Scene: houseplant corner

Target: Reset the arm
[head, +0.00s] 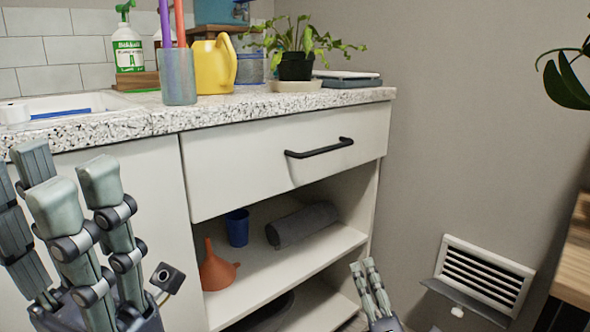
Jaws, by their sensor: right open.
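No object is named by the task; my two grippers are what it concerns. My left gripper (62,180) is large at the lower left, close to the camera, in front of the white cabinet. Its thick grey fingers point up, spread apart, with nothing seen between them. My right gripper (366,268) is small at the bottom centre, in front of the lower shelf's right end. Its grey fingers point up, open, and appear empty. Its arm is out of frame.
The speckled countertop (235,108) holds a yellow watering can (214,66), a tumbler (178,78) and a potted plant (296,66). The drawer (250,170) is shut. The open shelf holds an orange funnel (215,270), blue cup (238,228) and dark roll (302,225). A wall vent (484,275) and wooden edge (575,255) are at right.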

